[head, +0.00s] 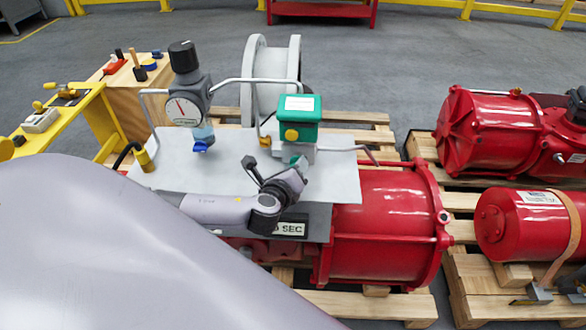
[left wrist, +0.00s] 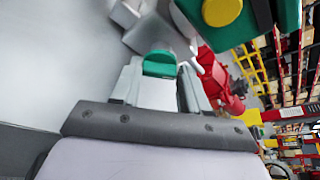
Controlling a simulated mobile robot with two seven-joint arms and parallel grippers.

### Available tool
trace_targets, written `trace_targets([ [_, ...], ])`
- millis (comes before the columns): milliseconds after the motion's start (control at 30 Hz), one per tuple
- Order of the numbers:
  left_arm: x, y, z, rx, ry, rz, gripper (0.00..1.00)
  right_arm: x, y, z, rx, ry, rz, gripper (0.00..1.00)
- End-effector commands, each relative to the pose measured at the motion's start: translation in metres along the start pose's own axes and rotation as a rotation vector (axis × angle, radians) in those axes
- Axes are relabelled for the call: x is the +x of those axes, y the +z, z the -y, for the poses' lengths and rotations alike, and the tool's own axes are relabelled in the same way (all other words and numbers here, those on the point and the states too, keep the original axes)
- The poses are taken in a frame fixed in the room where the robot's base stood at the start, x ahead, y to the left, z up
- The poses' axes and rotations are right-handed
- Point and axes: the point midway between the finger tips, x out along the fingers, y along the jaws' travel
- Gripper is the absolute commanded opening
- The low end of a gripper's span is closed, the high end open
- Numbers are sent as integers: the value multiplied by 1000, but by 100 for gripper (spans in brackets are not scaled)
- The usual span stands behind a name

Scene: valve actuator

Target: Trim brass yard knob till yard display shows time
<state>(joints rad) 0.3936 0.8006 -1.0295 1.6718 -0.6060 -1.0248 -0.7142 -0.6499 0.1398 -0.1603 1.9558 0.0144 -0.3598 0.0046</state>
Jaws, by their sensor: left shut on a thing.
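The display (head: 290,229) on the front edge of the grey panel is partly hidden by my left arm; only its right end shows, ending in "SEC". My left gripper (head: 297,171) is in front of the green box (head: 298,109), below its yellow round knob (head: 292,134). In the left wrist view, the gripper's fingers (left wrist: 160,78) are shut on a small green piece (left wrist: 160,64). The yellow knob (left wrist: 222,10) stands apart from the fingers there. A small brass-coloured fitting (head: 265,142) sits left of the box. I cannot tell which is the brass yard knob. My right gripper is not in view.
A gauge (head: 184,110) with a black-capped regulator stands at the panel's left, with metal tubing around it. A red cylinder (head: 385,222) lies under the panel on a wooden pallet. More red actuators (head: 490,130) are at right. A wooden tool bench (head: 135,85) is at left.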

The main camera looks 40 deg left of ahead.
Motion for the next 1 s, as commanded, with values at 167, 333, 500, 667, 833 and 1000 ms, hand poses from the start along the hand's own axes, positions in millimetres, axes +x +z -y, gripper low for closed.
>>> trace_targets([
  [167, 0, 0, -1, 2, 2, 0, 70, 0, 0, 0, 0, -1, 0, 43],
  [333, 0, 0, -1, 2, 2, 0, 70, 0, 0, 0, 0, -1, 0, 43],
  [500, -4, 0, 0, 2, 1, -1, 70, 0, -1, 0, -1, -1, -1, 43],
  [667, -22, 0, -1, 3, 1, -2, 70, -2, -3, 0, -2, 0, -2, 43],
  [833, -46, 0, -1, 2, 2, -3, 70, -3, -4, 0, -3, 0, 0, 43],
  [1000, -64, 0, -1, 2, 3, -1, 70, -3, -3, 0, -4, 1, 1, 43],
])
